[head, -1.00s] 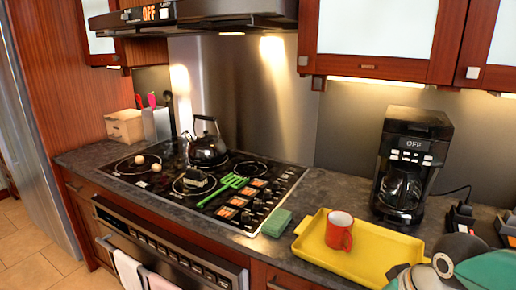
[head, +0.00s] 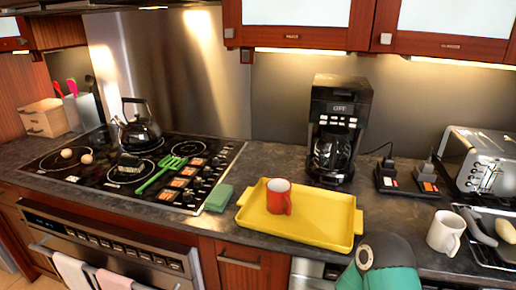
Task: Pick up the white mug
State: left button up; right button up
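The white mug (head: 442,231) stands upright on the dark counter at the right, with its handle towards the lower right. It is between the yellow tray and a dark rack of dishes. Nothing holds it. Neither of my grippers is in view. A rounded teal and grey link of my arm shows at the bottom edge, left of the mug and in front of the tray's right corner.
A red mug (head: 278,197) stands on the yellow tray (head: 325,238). The rack (head: 481,250) is close right of the white mug, with a toaster (head: 474,160) behind. A coffee maker (head: 335,125), cooktop and kettle (head: 138,130) are further left.

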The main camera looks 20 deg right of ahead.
aim_at(445, 231)
jog(key=u, duration=1.35)
jog(key=i, duration=0.15)
jog(key=z, duration=3.05)
jog(key=k, duration=0.8)
jog(key=z, duration=0.25)
jog(key=i, duration=0.8)
jog(key=u, duration=0.1)
